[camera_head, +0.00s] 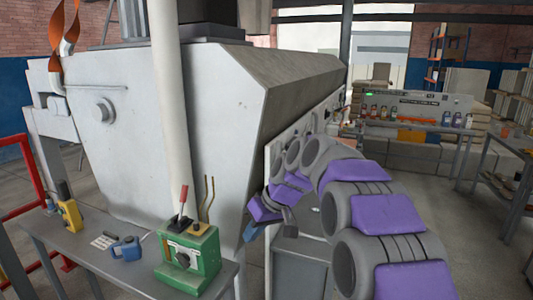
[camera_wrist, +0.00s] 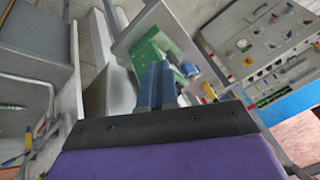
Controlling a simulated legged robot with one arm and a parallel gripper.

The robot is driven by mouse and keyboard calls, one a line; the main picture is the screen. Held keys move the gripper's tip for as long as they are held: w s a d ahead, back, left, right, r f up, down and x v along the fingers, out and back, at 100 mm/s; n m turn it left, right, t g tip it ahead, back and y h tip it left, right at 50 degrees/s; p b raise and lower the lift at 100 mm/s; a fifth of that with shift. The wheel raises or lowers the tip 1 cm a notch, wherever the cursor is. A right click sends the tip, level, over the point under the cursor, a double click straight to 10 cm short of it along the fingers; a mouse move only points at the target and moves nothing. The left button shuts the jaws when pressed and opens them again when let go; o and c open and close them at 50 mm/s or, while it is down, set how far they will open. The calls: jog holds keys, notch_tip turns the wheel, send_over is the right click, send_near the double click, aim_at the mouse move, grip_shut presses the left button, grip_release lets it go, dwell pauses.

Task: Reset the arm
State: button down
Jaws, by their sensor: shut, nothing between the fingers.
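My arm in purple and grey reaches from the lower right of the head view toward the big pale machine, bent back at its far end. My gripper (camera_wrist: 158,78) shows in the wrist view as two blue fingers close together, shut and empty. In the head view its end is small and partly hidden beside the machine. A green box with a red-handled lever (camera_head: 190,257) stands on the grey table (camera_head: 130,272) at the lower left. The green box also shows in the wrist view (camera_wrist: 147,50), beyond the fingers; I cannot tell the gap.
The pale machine (camera_head: 180,95) fills the left and centre. A control panel (camera_wrist: 265,45) is at the wrist view's upper right. Shelves and a workbench (camera_head: 400,150) stand behind.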

jog(key=s+d+f+m+g+h, duration=0.1)
jog(key=s+d+f, duration=0.3)
jog(key=s, duration=0.9)
jog(key=s+d+f+m+g+h, duration=0.1)
jog(key=s+d+f+m, duration=0.3)
jog(key=s, duration=1)
jog(key=s+d+f+m+g+h, duration=0.1)
jog(key=s+d+f+m+h, duration=0.1)
jog(key=s+d, duration=0.7)
jog(key=s+f+h, duration=0.1)
jog(key=s+f, duration=0.1)
jog(key=s, duration=0.3)
jog(key=shift+d+h, duration=0.3)
